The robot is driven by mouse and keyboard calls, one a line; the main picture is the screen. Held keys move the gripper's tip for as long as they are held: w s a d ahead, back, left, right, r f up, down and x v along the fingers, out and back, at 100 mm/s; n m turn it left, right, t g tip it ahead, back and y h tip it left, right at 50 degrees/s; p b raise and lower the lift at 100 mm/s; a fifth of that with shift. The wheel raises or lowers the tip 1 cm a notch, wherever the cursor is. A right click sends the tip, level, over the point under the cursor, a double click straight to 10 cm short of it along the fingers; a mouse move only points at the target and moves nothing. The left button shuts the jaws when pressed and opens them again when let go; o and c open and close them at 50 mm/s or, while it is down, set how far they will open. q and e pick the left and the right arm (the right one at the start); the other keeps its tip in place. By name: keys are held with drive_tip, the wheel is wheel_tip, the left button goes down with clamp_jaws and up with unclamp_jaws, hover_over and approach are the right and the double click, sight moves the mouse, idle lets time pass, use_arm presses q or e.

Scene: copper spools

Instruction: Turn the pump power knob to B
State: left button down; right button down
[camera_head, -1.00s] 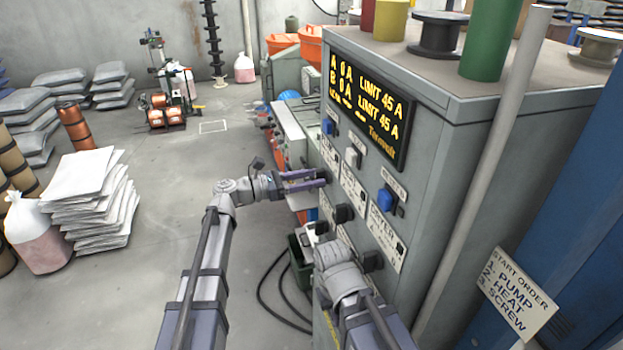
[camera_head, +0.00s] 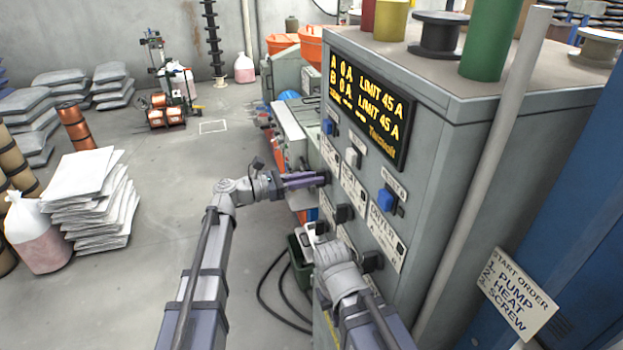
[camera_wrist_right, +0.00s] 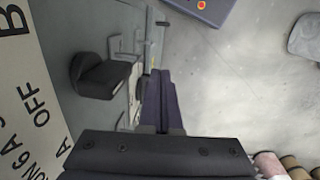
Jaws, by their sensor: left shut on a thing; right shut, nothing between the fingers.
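The grey control cabinet shows small switches and knobs in the head view. My left gripper (camera_head: 308,180) is at the cabinet's left front, its fingers shut on a dark knob (camera_head: 326,177), which is mostly hidden by them. I cannot read that knob's label or setting. My right gripper shows in the right wrist view with its fingers (camera_wrist_right: 163,98) shut and empty. Beside them, apart, is a black knob (camera_wrist_right: 97,78) on the panel, next to a label (camera_wrist_right: 28,90) with B, OFF and A. I cannot tell which knob is the pump's.
The lit display (camera_head: 366,100) reads 0 A for A and B, limit 45 A. Blue (camera_head: 387,200) and grey (camera_head: 352,157) switches and black knobs (camera_head: 343,213) line the panel. A start order sign (camera_head: 520,292) is at the right. Open floor (camera_head: 180,190) lies left.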

use_arm(q)
drive_tip(key=shift+m, duration=0.3)
drive_tip(key=shift+s+d+m, duration=0.1)
drive_tip(key=shift+m, duration=1.95)
drive_tip(key=shift+s+m, duration=0.1)
drive_tip(key=shift+m, duration=1.95)
drive_tip(key=shift+f, duration=0.1)
drive_tip(key=c, duration=0.8)
unclamp_jaws()
drive_tip(key=shift+v, duration=3.95)
